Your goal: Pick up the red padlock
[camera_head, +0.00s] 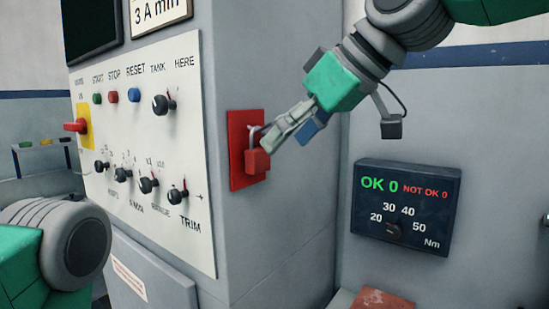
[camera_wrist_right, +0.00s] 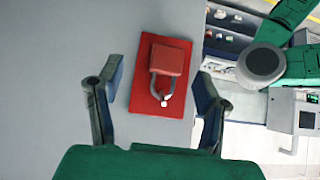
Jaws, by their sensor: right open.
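The red padlock (camera_head: 257,162) hangs by its grey shackle on a red plate (camera_head: 235,150) on the side of the grey cabinet. In the right wrist view the padlock (camera_wrist_right: 169,60) lies against the red plate (camera_wrist_right: 138,97), its shackle toward my gripper. My right gripper (camera_head: 272,135) is beside the padlock in the head view. In the right wrist view its two open fingers (camera_wrist_right: 160,88) stand to the left and right of the padlock, with gaps on both sides. I cannot tell its exact distance from the padlock. My left gripper is out of view; only part of my left arm shows.
The control panel (camera_head: 140,190) with knobs and buttons faces left of the cabinet corner. A dark torque display (camera_head: 405,207) reading OK 0 is on the wall at right. A reddish flat object (camera_head: 383,299) lies below it. The wall between is clear.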

